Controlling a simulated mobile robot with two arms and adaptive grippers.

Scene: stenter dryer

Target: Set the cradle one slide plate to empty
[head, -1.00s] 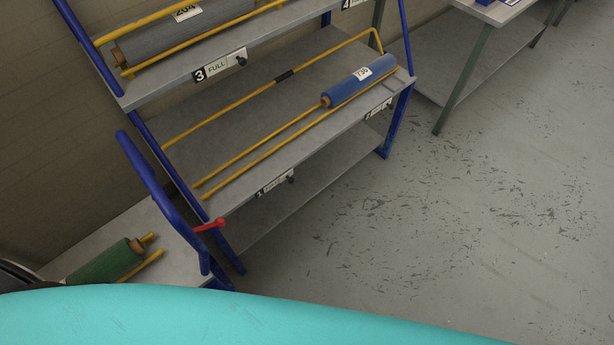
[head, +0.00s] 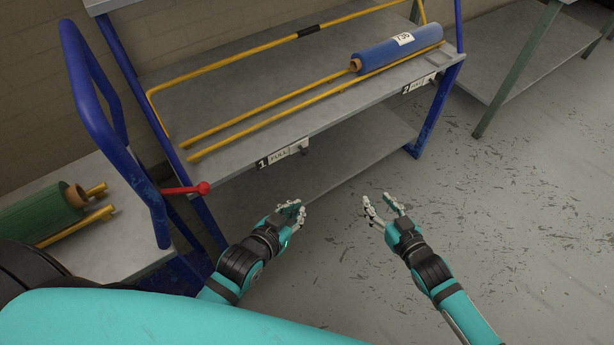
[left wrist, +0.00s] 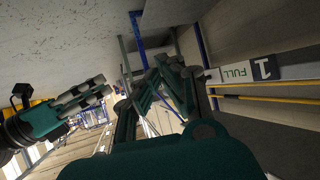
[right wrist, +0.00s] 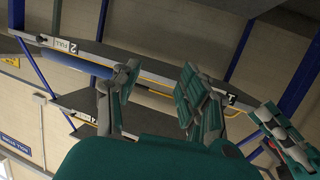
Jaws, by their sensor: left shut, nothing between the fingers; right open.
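The cradle one slide plate (head: 279,156) is on the shelf's front edge, with a black 1 tag, the word FULL and a dark knob (head: 303,150) at its right end. It also shows in the left wrist view (left wrist: 245,70), reading FULL. Cradle one's yellow rails (head: 240,118) hold no roll. My left gripper (head: 292,214) is shut and empty, below and in front of the plate, apart from it. My right gripper (head: 384,207) is open and empty, further right and in front of the shelf, touching nothing.
A blue roll (head: 390,51) lies on cradle two, whose plate (head: 420,83) is at right. A red-knobbed lever (head: 186,189) and a blue tubular handle (head: 88,95) stand at left. A green roll (head: 40,217) lies at lower left. The floor at right is clear.

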